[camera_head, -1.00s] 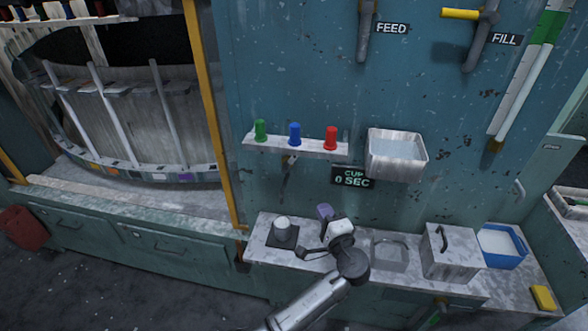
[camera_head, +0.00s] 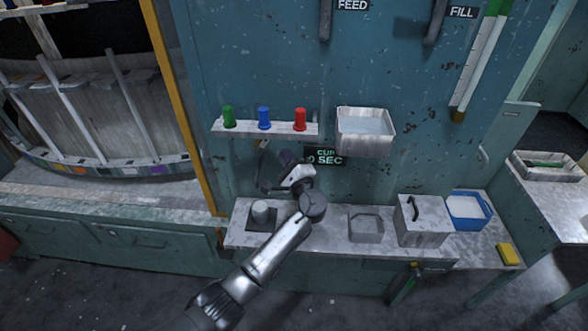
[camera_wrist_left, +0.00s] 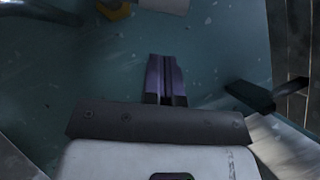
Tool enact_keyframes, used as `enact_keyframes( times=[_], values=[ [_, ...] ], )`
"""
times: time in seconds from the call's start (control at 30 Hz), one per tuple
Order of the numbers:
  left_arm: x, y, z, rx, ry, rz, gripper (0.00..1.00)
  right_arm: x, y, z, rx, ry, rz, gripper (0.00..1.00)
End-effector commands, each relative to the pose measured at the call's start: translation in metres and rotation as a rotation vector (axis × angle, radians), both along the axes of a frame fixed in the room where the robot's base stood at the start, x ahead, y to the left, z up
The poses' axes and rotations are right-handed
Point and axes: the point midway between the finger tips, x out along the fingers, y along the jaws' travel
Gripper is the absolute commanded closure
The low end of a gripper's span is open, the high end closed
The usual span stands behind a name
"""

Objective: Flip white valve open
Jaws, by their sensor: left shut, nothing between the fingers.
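My left gripper (camera_head: 287,158) is raised in front of the teal wall panel (camera_head: 385,75), beneath the cup shelf and just left of the "CUP 0 SEC" sign. Its purple fingers are shut and empty; they point at the panel in the left wrist view (camera_wrist_left: 165,78). Grey pipes marked FEED (camera_head: 326,18) and FILL (camera_head: 434,22) run down the panel at the top, cut off by the frame. No clearly white valve handle shows. A small pale-tipped fitting (camera_head: 263,145) hangs under the shelf, partly hidden near the gripper. My right gripper is out of view.
Green (camera_head: 229,117), blue (camera_head: 264,118) and red (camera_head: 300,119) cups stand on the shelf, left of a metal basin (camera_head: 365,140).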

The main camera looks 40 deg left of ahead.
Motion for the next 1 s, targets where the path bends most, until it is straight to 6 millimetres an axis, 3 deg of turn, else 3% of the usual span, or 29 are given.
enact_keyframes(
  times=[0.33,0.8,1.0],
  values=[
    [-0.009,0.029,0.018,-0.001,-0.001,0.001,1.00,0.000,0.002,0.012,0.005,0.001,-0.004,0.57],
    [-0.011,0.033,0.020,-0.002,-0.001,0.000,1.00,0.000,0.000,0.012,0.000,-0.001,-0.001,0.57],
    [-0.015,0.040,0.033,-0.192,-0.113,-0.001,1.00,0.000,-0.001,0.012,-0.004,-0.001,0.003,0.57]
  ],
)
